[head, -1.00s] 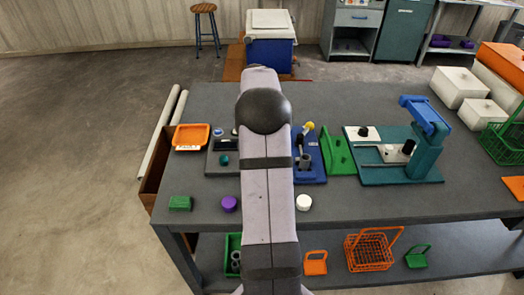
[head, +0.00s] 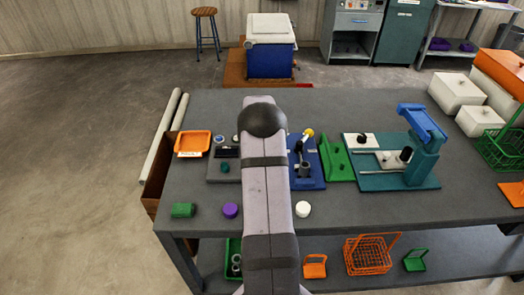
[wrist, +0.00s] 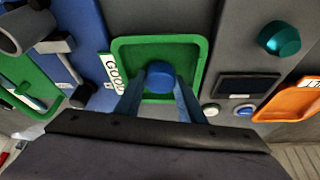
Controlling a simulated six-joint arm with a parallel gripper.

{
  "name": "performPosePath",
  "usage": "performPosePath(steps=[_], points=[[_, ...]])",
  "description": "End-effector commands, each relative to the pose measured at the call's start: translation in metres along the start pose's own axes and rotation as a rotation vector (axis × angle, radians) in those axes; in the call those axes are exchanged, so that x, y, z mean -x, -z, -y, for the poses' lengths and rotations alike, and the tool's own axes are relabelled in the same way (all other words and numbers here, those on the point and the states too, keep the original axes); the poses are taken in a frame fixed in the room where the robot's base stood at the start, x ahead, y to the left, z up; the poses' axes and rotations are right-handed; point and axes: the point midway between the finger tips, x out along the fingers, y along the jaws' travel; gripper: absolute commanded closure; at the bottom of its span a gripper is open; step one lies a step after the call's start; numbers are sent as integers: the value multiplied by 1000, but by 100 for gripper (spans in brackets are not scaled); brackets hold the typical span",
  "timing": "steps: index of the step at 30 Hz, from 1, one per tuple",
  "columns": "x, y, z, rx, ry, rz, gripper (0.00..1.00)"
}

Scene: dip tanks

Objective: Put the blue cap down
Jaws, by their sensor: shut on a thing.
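The blue cap (wrist: 161,75) is between the fingertips of my gripper (wrist: 158,82) in the wrist view, and the gripper is shut on it. Below the cap is a shallow green tray (wrist: 120,47) with a white "GOOD" label (wrist: 112,72) at its left side. The cap is seen over the inside of the tray. I cannot tell whether it touches the tray floor. In the head view my arm hides the gripper, the cap and the green tray.
An orange tray (head: 192,144) lies left of a grey device with a teal knob (wrist: 280,38). A blue fixture (head: 310,178) stands right of my arm.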

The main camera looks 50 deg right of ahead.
Motion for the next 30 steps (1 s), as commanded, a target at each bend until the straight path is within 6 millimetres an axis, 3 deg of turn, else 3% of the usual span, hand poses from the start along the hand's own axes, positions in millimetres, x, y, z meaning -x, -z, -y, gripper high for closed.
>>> performPosePath(steps=[14,15,16,30], points=[[-8,-3,0,0,0,-1,86],[-6,-2,0,0,0,-1,55],[-6,-2,0,0,0,-1,48],[-1,-1,0,0,1,-1,46]])
